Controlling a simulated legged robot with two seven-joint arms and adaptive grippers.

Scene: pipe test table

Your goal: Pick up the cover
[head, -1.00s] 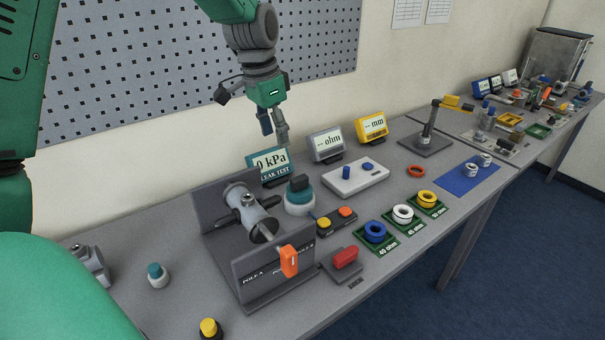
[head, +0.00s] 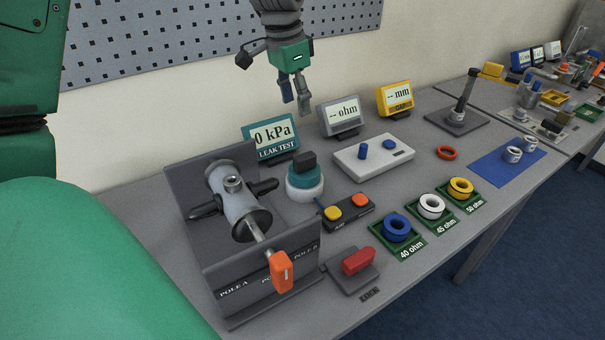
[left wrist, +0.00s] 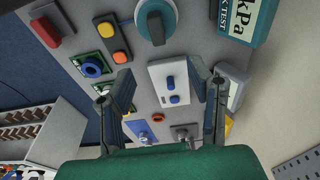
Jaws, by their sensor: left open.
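No part is clearly marked as the cover. A round white piece with a teal top and dark grip (head: 304,178) stands on the table beside the grey fixture; its teal top with the grip also shows in the left wrist view (left wrist: 156,20). The grey fixture (head: 200,245) holds a metal cylinder (head: 237,200) with an orange handle (head: 281,271) at its front end. My left gripper (head: 297,105) is open and empty, above the back of the table, pointing down. In the left wrist view its spread fingers (left wrist: 162,75) frame the white box. My right gripper is not in view.
Gauge displays (head: 271,138) stand along the back. A white box with blue knobs (head: 373,157), a two-button box (head: 346,208), a red-handled block (head: 358,262) and green ring trays (head: 397,228) crowd the middle. A post stand (head: 461,105) and blue mat (head: 503,165) lie right.

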